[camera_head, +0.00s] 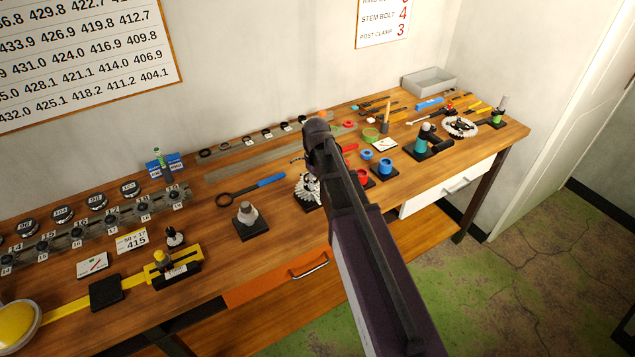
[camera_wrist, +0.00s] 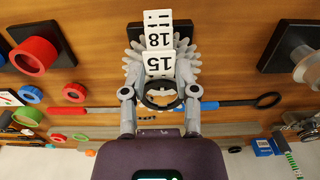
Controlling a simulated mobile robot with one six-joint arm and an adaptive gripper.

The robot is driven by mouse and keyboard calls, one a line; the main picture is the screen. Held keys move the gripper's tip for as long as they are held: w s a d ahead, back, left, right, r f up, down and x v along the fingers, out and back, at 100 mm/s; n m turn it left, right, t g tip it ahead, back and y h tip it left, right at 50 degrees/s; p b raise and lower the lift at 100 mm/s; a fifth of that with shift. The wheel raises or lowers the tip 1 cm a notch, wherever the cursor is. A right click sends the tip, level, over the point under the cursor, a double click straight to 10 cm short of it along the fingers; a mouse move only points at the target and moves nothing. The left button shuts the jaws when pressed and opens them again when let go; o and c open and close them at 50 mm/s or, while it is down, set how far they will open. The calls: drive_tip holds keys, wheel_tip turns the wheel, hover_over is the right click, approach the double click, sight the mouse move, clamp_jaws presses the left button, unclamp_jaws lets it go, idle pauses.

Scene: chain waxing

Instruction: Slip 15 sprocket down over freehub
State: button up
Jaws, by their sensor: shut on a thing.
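My gripper (camera_wrist: 160,92) is shut on the 15 sprocket (camera_wrist: 160,106), a small dark ring between its two fingertips with a white tag reading 15. Beyond it in the wrist view are larger grey toothed sprockets (camera_wrist: 136,72) on a black stand (camera_wrist: 135,30), with a tag reading 18 and part of another tag. The freehub itself is hidden behind the tags and sprockets, so I cannot tell whether the ring is around it or short of it. In the head view the grey sprocket stack (camera_head: 306,190) shows left of my arm, which hides my gripper.
A grey cone on a black base (camera_head: 246,216) stands left of the stack. A blue-handled tool (camera_head: 250,189) lies behind. Red (camera_head: 384,168) and blue (camera_head: 367,155) cups stand to the right. The bench front near the orange drawer (camera_head: 276,285) is clear.

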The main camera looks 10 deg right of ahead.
drive_tip(key=shift+f+b, duration=0.5)
drive_tip(key=shift+f, duration=0.25)
drive_tip(key=shift+f+b, duration=0.45)
drive_tip(key=shift+b, duration=0.05)
idle(1.8)
drive_tip(key=o, duration=1.1)
drive_tip(key=shift+r, duration=0.1)
